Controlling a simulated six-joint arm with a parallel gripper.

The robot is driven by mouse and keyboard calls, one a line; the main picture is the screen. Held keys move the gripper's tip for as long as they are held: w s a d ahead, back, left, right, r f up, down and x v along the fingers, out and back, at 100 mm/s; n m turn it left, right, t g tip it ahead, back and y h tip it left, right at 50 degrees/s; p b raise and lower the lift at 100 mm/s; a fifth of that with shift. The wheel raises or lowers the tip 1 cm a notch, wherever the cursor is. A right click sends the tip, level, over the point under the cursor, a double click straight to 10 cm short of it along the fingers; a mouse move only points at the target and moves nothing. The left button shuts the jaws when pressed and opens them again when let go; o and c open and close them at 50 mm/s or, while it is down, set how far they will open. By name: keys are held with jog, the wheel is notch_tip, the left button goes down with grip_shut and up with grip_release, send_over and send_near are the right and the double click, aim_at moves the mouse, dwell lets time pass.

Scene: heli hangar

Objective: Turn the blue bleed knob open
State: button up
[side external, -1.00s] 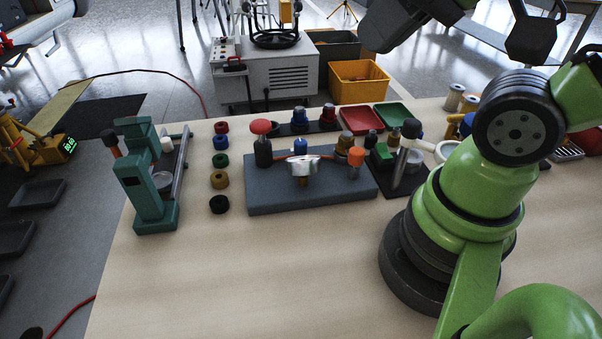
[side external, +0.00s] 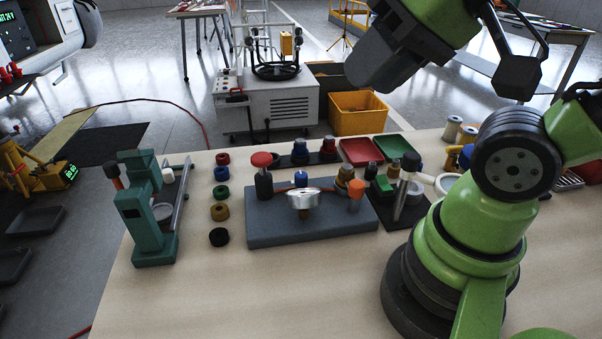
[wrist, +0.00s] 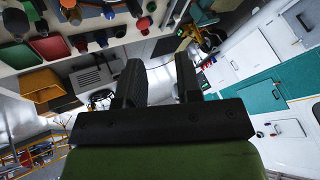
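The blue knob (side external: 301,178) stands on the grey block (side external: 270,233) on the bench, partly hidden behind a round silver gauge (side external: 304,199). A red mushroom knob (side external: 262,160) stands to its left and an orange knob (side external: 356,188) to its right. My gripper (side external: 365,75) is high above and beyond the block in the side view, well apart from the blue knob. In the wrist view my gripper (wrist: 160,78) shows two black fingers spread apart with nothing between them.
Several coloured rings (side external: 221,192) and a green press (side external: 147,220) stand left of the block. A dark stand with a white-topped lever (side external: 405,190) is close on its right. Red (side external: 361,152) and green (side external: 393,146) trays lie behind. The bench front is clear.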

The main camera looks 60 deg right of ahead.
jog(key=shift+o, duration=0.3)
jog(key=w+d+f+m+g+h, duration=0.1)
jog(key=w+d+m+g, duration=0.1)
jog(key=w+m, duration=0.2)
jog(key=shift+w+f+m, duration=0.2)
jog(key=shift+w+m, duration=0.2)
jog(key=shift+w, duration=0.5)
jog(key=m+g+h, duration=0.1)
jog(key=m+g, duration=0.4)
jog(key=m, duration=0.7)
send_over(301, 174)
notch_tip(301, 174, down, 16)
jog(key=shift+s+f, duration=0.1)
jog(key=shift+f, duration=0.15)
notch_tip(301, 174, down, 9)
jog(key=shift+r, duration=0.1)
jog(key=shift+c, duration=0.5)
jog(key=c, duration=0.6)
